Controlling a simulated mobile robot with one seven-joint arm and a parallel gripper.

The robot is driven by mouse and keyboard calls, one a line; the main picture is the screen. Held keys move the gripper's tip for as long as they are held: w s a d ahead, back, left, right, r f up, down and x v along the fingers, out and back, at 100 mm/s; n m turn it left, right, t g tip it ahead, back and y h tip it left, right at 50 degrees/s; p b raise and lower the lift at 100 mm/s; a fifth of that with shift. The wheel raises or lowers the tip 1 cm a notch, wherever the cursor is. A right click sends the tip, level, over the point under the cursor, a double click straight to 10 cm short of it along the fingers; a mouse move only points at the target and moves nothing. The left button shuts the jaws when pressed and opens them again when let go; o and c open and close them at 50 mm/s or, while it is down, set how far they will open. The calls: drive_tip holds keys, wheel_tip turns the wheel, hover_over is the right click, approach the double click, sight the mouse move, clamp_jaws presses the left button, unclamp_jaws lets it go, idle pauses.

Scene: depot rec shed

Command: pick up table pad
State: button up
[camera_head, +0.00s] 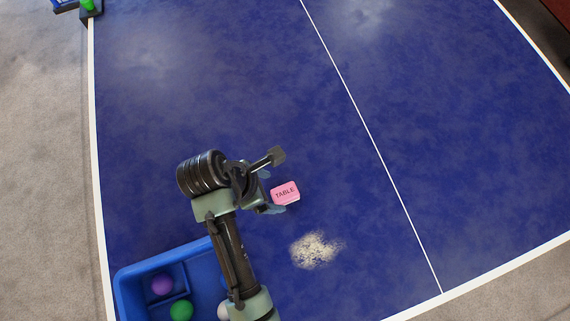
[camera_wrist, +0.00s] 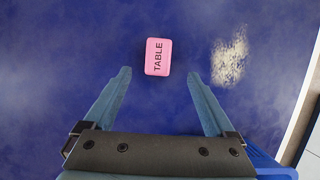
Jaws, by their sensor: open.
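The table pad (camera_head: 285,192) is a small pink block with "TABLE" printed on top, lying on the blue table-tennis table (camera_head: 230,80). In the wrist view the pad (camera_wrist: 158,57) lies just beyond my fingertips, roughly centred between their lines. My gripper (camera_wrist: 158,75) is open and empty, with its two blue-grey fingers spread wider than the pad. In the head view my gripper (camera_head: 276,196) is right beside the pad's left side. I cannot tell its exact height above the table.
A pale powdery patch (camera_head: 315,250) lies on the table near the pad. A blue compartment tray (camera_head: 135,283) with purple and green balls stands at the lower left, partly behind my arm. A blue object with a green part (camera_head: 88,6) sits at the far left corner. The table's middle is clear.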

sight(285, 193)
drive_tip(key=x, duration=0.9)
drive_tip(key=shift+w+r+b, duration=0.1)
drive_tip(key=shift+w+b, duration=0.05)
drive_tip(key=shift+b, duration=0.15)
clamp_jaws()
wheel_tip(285, 193, up, 10)
drive_tip(key=shift+r+p, duration=0.1)
drive_tip(key=shift+p, duration=0.5)
drive_tip(key=c, duration=0.6)
unclamp_jaws()
drive_tip(key=c, duration=0.7)
drive_tip(key=shift+r+p, duration=0.1)
drive_tip(key=shift+p, duration=0.4)
